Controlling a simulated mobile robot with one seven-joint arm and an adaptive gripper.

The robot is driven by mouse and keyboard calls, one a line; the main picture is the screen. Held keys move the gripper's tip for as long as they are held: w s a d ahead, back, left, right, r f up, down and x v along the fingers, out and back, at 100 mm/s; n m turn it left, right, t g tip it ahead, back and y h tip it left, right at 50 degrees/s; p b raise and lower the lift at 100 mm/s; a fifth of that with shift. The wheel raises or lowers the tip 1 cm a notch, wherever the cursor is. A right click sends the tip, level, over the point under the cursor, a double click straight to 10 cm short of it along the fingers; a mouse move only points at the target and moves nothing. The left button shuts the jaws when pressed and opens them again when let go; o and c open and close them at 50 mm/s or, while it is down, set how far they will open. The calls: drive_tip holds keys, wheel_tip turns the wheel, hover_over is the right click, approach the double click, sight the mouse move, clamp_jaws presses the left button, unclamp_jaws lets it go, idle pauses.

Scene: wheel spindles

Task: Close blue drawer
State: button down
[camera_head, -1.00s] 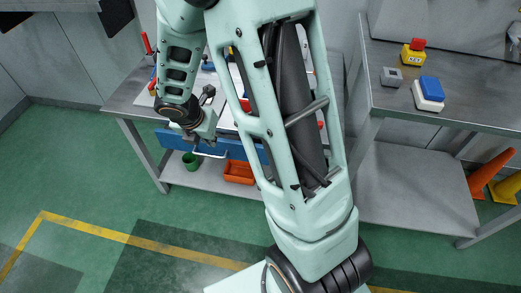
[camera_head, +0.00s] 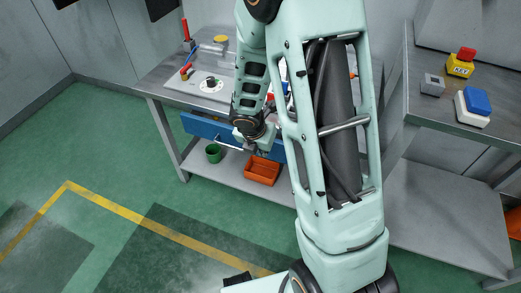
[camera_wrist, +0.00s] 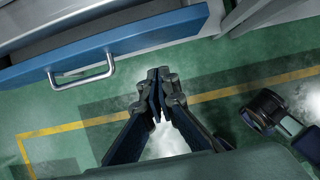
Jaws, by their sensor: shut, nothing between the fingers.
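The blue drawer (camera_head: 205,127) sits under the top of the left metal table. Its blue front (camera_wrist: 130,40) and silver bar handle (camera_wrist: 84,74) show at the upper left in the wrist view. The front seems to stand out from the table body, but how far it is open I cannot tell. My gripper (camera_wrist: 158,76) is shut and empty, in front of the drawer and to the right of the handle, apart from it. In the head view my gripper (camera_head: 258,148) is partly hidden by my arm and overlaps the right part of the drawer front.
A green cup (camera_head: 213,153) and an orange bin (camera_head: 262,171) stand on the lower shelf. The right table (camera_head: 440,95) carries a yellow-red button box (camera_head: 460,66), a grey block (camera_head: 432,85) and a blue-white button box (camera_head: 473,108). The green floor in front is clear.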

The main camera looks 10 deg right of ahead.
drive_tip(key=w+d, duration=0.1)
drive_tip(key=w+d+p, duration=0.1)
drive_tip(key=w, duration=0.1)
drive_tip(key=shift+w+d+f+p, duration=0.15)
drive_tip(key=shift+w+d+p, duration=0.05)
drive_tip(key=shift+d+p, duration=0.1)
drive_tip(key=shift+w+d+p, duration=0.8)
drive_tip(key=shift+w+p, duration=0.2)
drive_tip(key=shift+w, duration=0.15)
drive_tip(key=shift+a, duration=0.1)
